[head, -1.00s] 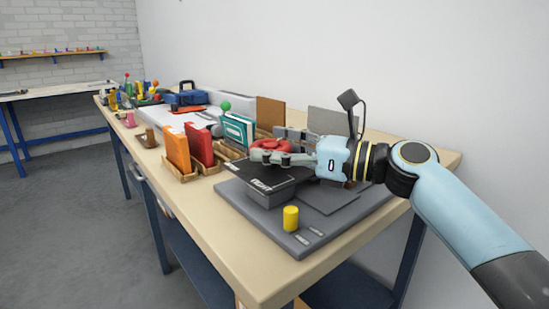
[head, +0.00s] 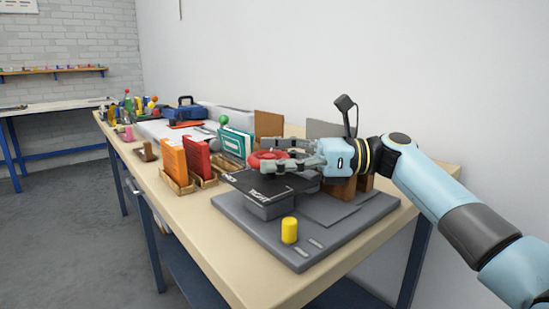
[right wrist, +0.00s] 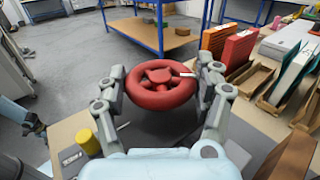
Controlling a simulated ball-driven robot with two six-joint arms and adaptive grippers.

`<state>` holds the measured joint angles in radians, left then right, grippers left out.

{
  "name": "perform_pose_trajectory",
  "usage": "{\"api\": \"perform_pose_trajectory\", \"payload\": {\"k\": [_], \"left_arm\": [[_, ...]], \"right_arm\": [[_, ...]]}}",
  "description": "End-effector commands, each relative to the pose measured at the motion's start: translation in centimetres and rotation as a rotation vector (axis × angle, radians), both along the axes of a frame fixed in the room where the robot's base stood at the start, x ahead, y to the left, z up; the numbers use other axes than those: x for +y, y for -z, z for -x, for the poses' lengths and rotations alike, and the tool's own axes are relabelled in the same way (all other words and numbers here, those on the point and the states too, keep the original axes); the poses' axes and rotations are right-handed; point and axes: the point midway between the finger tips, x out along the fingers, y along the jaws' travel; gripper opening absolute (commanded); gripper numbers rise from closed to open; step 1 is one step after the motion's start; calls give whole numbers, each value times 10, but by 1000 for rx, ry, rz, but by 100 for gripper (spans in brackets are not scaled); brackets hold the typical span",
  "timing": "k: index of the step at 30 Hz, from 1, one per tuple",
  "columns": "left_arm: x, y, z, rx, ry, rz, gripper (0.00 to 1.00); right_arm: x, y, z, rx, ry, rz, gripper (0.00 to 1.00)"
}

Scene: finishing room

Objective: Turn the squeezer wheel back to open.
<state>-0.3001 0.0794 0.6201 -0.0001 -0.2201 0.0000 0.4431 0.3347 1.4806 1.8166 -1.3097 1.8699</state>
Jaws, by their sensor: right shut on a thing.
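The red squeezer wheel (head: 256,161) sits above the dark squeezer (head: 268,208), which stands on a grey base board. My right gripper (head: 268,153) comes in from the right, one finger on each side of the wheel. In the right wrist view the whole wheel (right wrist: 160,88) shows, with its hub and spokes, between the fingers of my right gripper (right wrist: 161,72). The gripper is shut on the wheel's rim. The wheel's shaft is hidden in both views. My left gripper is not in view.
A yellow cylinder (head: 289,230) stands on the base board (head: 324,237) near its front. Orange (head: 174,158) and red (head: 197,158) books stand in wooden holders to the left. Teal books (head: 236,143) stand behind. A white wall bounds the bench's back.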

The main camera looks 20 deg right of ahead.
Motion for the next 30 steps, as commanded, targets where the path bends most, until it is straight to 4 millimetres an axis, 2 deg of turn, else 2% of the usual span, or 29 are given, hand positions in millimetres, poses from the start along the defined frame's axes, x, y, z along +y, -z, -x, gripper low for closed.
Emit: {"api": "perform_pose_trajectory", "payload": {"k": [8,9,14,23,26,30], "left_arm": [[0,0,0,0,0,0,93],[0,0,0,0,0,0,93],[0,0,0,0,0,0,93],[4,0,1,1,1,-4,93],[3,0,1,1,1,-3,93],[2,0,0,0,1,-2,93]], "right_arm": [[0,2,1,4,-1,2,37],[0,2,1,4,-1,2,74],[0,2,0,4,0,2,93],[0,-1,0,0,0,1,93],[0,-12,0,-3,0,2,93],[0,-40,0,-4,-1,2,93]]}}
